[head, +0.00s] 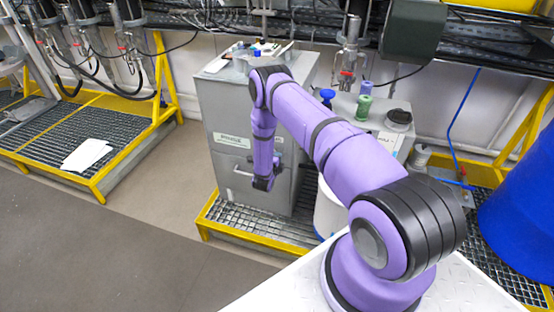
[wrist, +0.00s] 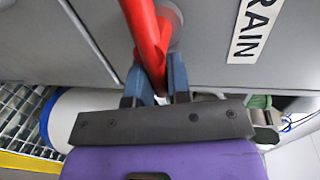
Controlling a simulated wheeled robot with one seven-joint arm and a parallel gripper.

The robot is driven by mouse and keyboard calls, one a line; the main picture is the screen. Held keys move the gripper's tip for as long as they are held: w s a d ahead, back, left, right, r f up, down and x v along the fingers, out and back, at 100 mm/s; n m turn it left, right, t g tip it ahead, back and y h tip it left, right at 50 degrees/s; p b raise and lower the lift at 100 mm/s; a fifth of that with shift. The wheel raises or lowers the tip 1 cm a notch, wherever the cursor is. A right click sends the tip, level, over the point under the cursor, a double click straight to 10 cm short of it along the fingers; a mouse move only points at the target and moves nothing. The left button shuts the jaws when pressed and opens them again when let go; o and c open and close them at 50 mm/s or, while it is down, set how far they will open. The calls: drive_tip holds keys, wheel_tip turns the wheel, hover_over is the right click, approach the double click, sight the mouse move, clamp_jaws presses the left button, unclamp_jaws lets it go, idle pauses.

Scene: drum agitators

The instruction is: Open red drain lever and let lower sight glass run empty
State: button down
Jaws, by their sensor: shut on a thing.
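The red drain lever (wrist: 146,35) runs down from the top of the wrist view, in front of a round grey boss on a grey panel. A white plate ending in "RAIN" (wrist: 256,28) is fixed to the panel on its right. My gripper (wrist: 156,84) is shut on the red drain lever, with the blue-grey fingers on either side of its lower part. In the head view my gripper (head: 263,184) is at the front of the grey cabinet (head: 225,115), and the lever is hidden there. I cannot pick out the lower sight glass in either view.
A white drum (head: 327,212) stands right of the cabinet, partly behind my arm. Yellow-edged grating (head: 250,233) lies below. A large blue drum (head: 525,215) is at the right. Open grey floor (head: 130,250) lies front left.

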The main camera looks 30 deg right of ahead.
drive_tip(key=c, duration=1.1)
unclamp_jaws()
drive_tip(key=v, duration=1.1)
drive_tip(key=shift+w, duration=0.1)
